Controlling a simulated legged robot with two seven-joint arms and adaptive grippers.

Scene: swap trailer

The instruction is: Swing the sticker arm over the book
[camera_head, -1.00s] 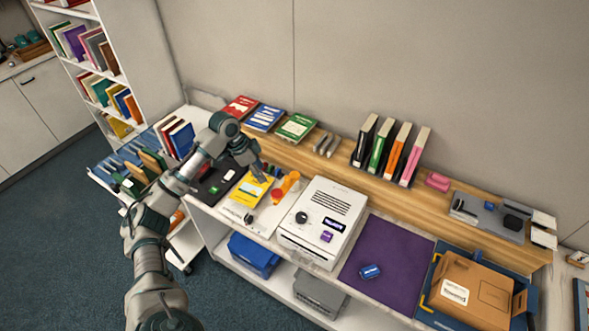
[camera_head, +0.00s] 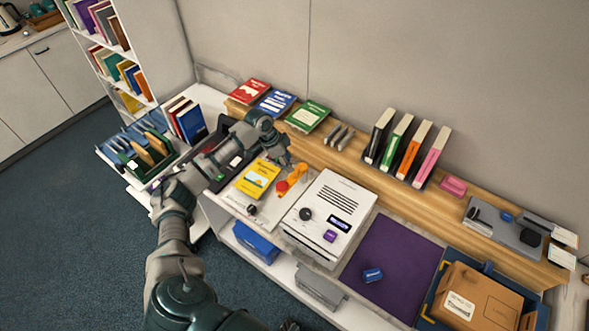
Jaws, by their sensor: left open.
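The yellow book (camera_head: 257,180) lies flat on a white board on the counter. The sticker arm appears to be the orange arm (camera_head: 296,177) with a red round end (camera_head: 282,187), just to the right of the book. The red end is beside the book, not over it. My left gripper (camera_head: 284,157) is open, just above and behind the orange arm; its fingers are small and partly hard to make out, and I cannot tell whether they touch it. My right gripper is not clearly seen.
A white machine (camera_head: 328,217) with a black knob stands right of the orange arm. Beyond it are a purple mat (camera_head: 393,267) and a cardboard box (camera_head: 475,298). Books lie on the wooden ledge behind. A black tray (camera_head: 228,165) is to the left.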

